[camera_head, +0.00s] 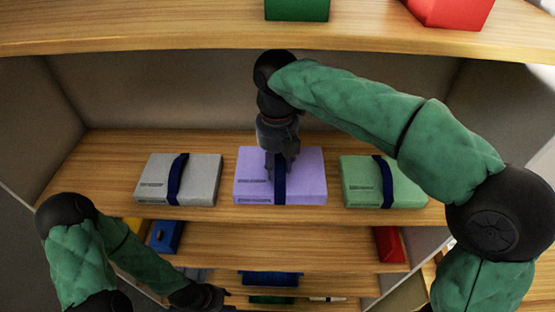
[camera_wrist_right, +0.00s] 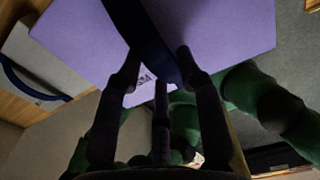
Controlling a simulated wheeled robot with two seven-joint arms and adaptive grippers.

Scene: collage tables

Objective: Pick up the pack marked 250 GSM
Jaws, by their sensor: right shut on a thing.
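Three packs with dark blue bands are in a row on the middle shelf in the head view: a grey pack (camera_head: 201,180) at left, a purple pack (camera_head: 307,178) in the centre and a green pack (camera_head: 358,180) at right. Their printed labels are too small to read. My right gripper (camera_head: 282,168) points down over the purple pack and is shut on its band. The right wrist view shows the fingers (camera_wrist_right: 158,75) at the band against the purple pack (camera_wrist_right: 225,30). I cannot tell whether the pack is clear of the shelf. My left gripper (camera_head: 208,297) is low at left, empty, its jaws unclear.
An upper shelf board (camera_head: 200,30) holds a green box (camera_head: 297,9) and a red box (camera_head: 450,10) above my right arm. Lower shelves hold a blue box (camera_head: 166,237) and a red box (camera_head: 389,245). Gaps separate the three packs.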

